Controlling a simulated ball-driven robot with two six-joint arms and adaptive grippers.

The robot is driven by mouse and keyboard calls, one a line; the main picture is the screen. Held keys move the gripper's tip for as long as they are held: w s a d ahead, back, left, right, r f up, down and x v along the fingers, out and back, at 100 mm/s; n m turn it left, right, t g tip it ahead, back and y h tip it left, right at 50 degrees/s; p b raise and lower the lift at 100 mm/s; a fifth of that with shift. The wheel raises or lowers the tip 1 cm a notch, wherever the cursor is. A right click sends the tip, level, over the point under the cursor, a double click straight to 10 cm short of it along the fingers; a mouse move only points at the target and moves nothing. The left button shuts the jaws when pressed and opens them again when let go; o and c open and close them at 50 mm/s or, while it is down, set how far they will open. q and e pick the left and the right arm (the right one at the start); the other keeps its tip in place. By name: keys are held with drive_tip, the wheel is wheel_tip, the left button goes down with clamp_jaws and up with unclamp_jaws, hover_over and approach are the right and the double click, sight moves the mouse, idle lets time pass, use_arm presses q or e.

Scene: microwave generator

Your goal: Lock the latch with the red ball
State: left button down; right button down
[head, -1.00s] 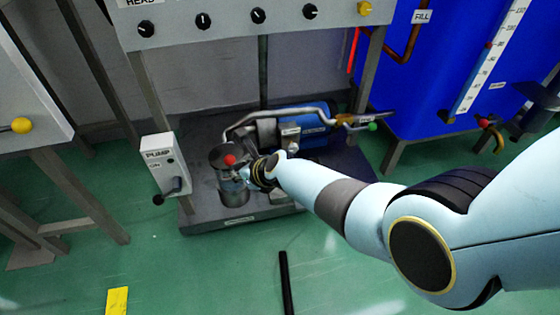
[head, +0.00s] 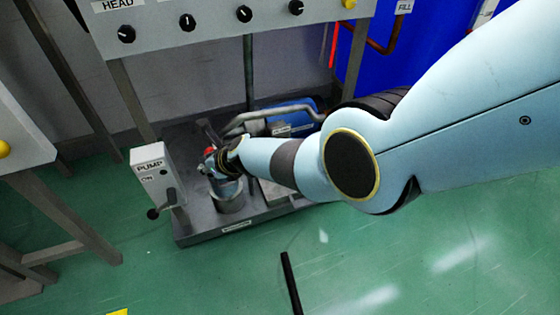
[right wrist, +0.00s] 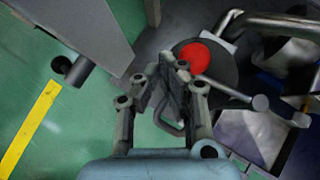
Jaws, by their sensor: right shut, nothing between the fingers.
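The red ball (head: 209,151) shows as a small red patch above the round canister (head: 229,197) on the pump base. In the right wrist view the red ball (right wrist: 203,58) is large, against a dark round lid (right wrist: 228,75). My right gripper (head: 218,161) is close beside the ball and partly covers it in the head view. In the right wrist view my right gripper (right wrist: 170,72) is shut and empty, its tips just left of and below the ball. Whether they touch it cannot be told. The latch itself is not clearly visible. My left gripper is not in view.
The grey PUMP switch box (head: 160,177) with a black-knobbed lever stands left of the canister. A blue motor (head: 290,113) and metal pipe lie behind. A control panel (head: 215,22) with black knobs hangs above.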

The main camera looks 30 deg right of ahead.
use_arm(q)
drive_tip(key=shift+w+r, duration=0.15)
use_arm(e)
drive_tip(key=shift+w, duration=0.25)
idle(0.4)
